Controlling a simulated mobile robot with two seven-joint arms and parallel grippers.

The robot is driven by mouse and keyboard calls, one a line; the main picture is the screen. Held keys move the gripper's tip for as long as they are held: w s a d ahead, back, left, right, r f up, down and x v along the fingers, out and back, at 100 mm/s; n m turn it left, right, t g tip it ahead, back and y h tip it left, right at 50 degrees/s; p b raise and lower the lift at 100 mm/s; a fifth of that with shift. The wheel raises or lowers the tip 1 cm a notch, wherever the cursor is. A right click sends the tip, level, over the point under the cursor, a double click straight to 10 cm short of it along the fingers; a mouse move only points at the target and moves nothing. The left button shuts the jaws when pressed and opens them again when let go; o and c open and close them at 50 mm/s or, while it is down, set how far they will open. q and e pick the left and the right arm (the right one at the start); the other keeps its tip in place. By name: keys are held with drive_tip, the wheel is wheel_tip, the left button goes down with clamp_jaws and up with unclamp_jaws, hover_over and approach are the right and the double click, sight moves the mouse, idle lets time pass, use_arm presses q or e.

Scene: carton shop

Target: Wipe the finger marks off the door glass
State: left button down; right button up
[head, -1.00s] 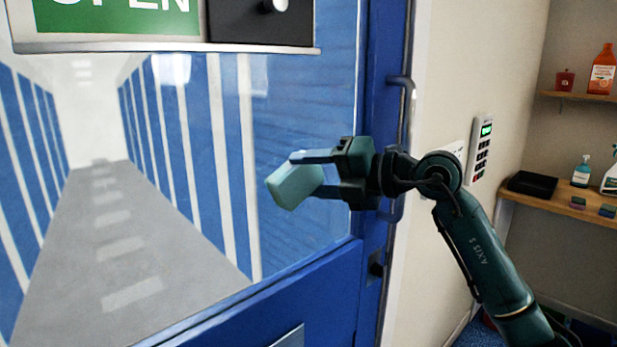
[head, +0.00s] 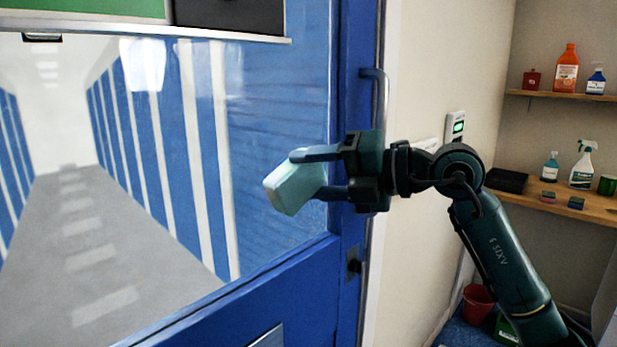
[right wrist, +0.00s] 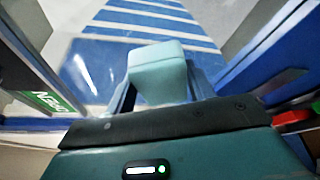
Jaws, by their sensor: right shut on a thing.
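The door glass (head: 110,150) fills the left of the head view, set in a blue door frame (head: 352,110). Faint pale smudges show on the glass near its right side. My right gripper (head: 318,172) is shut on a pale green-white block (head: 292,188), which looks like a sponge or an eraser. The block is in front of the lower right part of the glass; I cannot tell whether it touches. In the right wrist view the block (right wrist: 157,72) sits between the fingers with the glass beyond. My left gripper is not in view.
A door handle (head: 378,100) stands at the frame's right edge, close to my right gripper. A keypad (head: 456,127) is on the wall. Shelves at right hold an orange bottle (head: 566,70), spray bottles (head: 583,165) and a black tray (head: 506,180). A red bucket (head: 478,303) is on the floor.

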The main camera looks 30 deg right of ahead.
drive_tip(key=shift+s+d+f+b, duration=0.1)
drive_tip(key=shift+s+d+b, duration=0.1)
drive_tip(key=shift+s+b, duration=0.25)
drive_tip(key=shift+s+d+f+b, duration=0.1)
drive_tip(key=shift+s+d+b, duration=0.15)
drive_tip(key=shift+s, duration=0.2)
drive_tip(key=shift+s+r, duration=0.2)
drive_tip(key=shift+s, duration=0.25)
